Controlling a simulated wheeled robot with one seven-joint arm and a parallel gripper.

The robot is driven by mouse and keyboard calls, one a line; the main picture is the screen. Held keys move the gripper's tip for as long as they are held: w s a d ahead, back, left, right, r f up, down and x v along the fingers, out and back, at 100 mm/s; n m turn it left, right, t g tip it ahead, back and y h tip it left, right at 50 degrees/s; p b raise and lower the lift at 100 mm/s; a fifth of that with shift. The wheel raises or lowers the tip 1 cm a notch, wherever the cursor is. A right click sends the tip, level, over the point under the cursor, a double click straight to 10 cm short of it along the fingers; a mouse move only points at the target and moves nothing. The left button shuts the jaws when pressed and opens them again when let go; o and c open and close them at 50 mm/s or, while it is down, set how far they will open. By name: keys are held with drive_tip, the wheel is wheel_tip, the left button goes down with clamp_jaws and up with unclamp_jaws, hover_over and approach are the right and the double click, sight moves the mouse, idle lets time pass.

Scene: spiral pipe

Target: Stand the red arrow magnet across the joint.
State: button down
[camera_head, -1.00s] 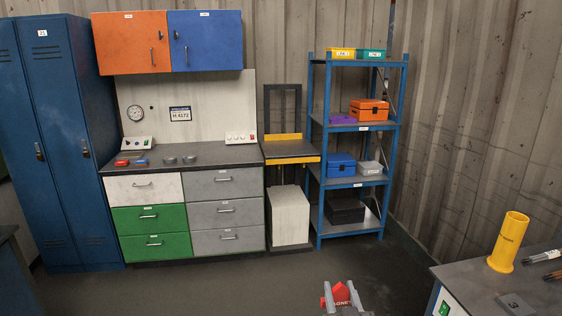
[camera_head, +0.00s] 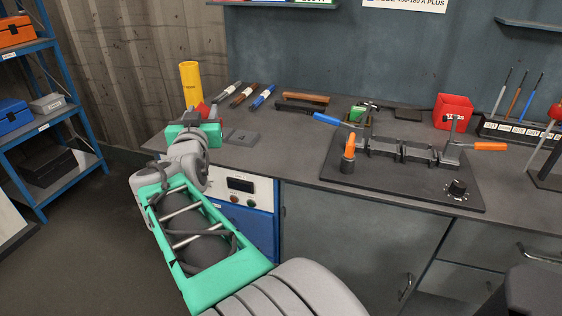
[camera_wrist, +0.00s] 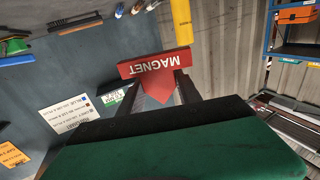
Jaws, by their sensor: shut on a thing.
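The red arrow magnet (camera_wrist: 153,66), marked MAGNET, is between the two dark fingers of my gripper (camera_wrist: 158,84) in the wrist view, its lettering upside down there. My gripper is shut on it. In the head view, my gripper (camera_head: 207,113) is over the left end of the bench, and only a bit of the red magnet (camera_head: 202,109) shows behind the green wrist. A dark clamp fixture (camera_head: 400,190) with grey blocks, a blue handle and orange handles sits on the bench to the right, apart from my gripper. I cannot make out the joint clearly.
A yellow cylinder (camera_head: 190,83) stands just behind my gripper. Several markers (camera_head: 243,95), a brush (camera_head: 303,98) and a small hammer (camera_head: 371,107) lie along the back. A red bin (camera_head: 453,111) and a screwdriver rack (camera_head: 510,133) stand at the right. Bare bench (camera_head: 275,145) lies left of the fixture.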

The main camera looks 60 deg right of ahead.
drive_tip(key=s+d+m+g+h, duration=0.1)
drive_tip(key=s+d+m+g, duration=0.1)
drive_tip(key=s, duration=0.3)
drive_tip(key=s+d+f+m+g+h, duration=0.1)
drive_tip(key=s+d+m+g, duration=0.1)
drive_tip(key=s, duration=0.4)
drive_tip(key=d+g, duration=0.1)
drive_tip(key=g, duration=0.1)
drive_tip(key=shift+d+m+g+h, duration=0.15)
drive_tip(key=shift+m+g+h, duration=0.15)
drive_tip(key=shift+g, duration=0.1)
drive_tip(key=shift+f, duration=0.1)
drive_tip(key=d+f, duration=0.3)
drive_tip(key=d, duration=0.1)
drive_tip(key=s+d+f, duration=0.1)
drive_tip(key=d+f, duration=0.2)
drive_tip(key=d, duration=0.2)
drive_tip(key=s+d+f, duration=0.1)
drive_tip(key=d+f, duration=0.2)
drive_tip(key=d, duration=0.1)
drive_tip(key=shift+s+d+f, duration=0.2)
drive_tip(key=shift+f, duration=0.05)
drive_tip(key=f, duration=0.1)
drive_tip(key=f+b, duration=0.1)
drive_tip(key=f, duration=0.1)
drive_tip(key=shift+d, duration=0.25)
